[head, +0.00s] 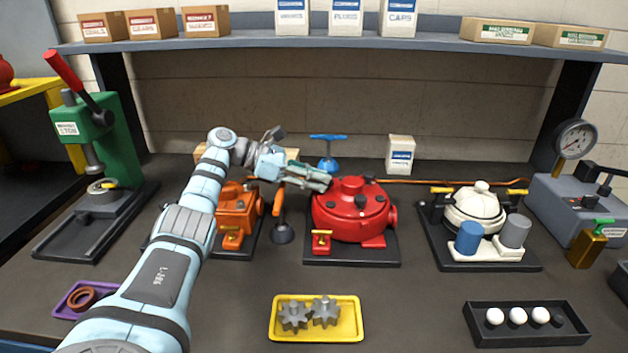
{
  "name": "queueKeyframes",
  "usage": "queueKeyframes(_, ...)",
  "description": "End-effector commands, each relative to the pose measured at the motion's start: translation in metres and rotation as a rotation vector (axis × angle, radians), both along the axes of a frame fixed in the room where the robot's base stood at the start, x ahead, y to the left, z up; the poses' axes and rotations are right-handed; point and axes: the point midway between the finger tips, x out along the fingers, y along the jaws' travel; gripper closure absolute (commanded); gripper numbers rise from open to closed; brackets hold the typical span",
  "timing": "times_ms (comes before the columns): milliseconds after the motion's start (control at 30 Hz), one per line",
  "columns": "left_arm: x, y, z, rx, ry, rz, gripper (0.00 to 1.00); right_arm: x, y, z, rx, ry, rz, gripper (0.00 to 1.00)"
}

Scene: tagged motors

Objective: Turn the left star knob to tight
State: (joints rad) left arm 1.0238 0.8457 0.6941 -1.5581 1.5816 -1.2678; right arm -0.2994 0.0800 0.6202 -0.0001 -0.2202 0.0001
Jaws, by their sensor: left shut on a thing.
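My left arm reaches in from the lower left. Its gripper (326,182) is at the upper left edge of the round red motor housing (345,215). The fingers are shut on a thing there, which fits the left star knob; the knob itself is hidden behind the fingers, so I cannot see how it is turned. A small dark knob shows on the front right of the red lid (362,201). My right gripper is not in view.
An orange motor (236,212) stands left of the red one, partly behind my arm. A blue-handled valve (328,150) rises behind. A white pot-like unit (474,207) stands at right. A yellow tray (316,334) with gears lies in front. Bench space between is clear.

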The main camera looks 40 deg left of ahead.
Motion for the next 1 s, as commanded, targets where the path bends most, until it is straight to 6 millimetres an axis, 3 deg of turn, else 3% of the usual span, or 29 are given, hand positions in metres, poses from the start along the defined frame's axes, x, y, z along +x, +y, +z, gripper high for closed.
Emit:
queueKeyframes(300,0.000,-0.001,-0.001,0.000,0.004,-0.004,1.00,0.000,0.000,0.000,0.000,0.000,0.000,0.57)
queueKeyframes(333,0.000,-0.001,-0.001,0.000,0.004,-0.004,0.73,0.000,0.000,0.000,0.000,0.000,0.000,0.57)
queueKeyframes(433,-0.001,-0.001,-0.001,0.000,0.003,-0.003,0.57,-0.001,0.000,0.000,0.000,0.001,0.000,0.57)
queueKeyframes(767,-0.002,0.002,0.000,0.000,0.003,0.001,0.57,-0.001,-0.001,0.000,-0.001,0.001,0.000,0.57)
queueKeyframes(1000,-0.033,0.035,0.020,0.001,0.001,0.005,0.57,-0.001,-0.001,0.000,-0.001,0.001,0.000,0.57)
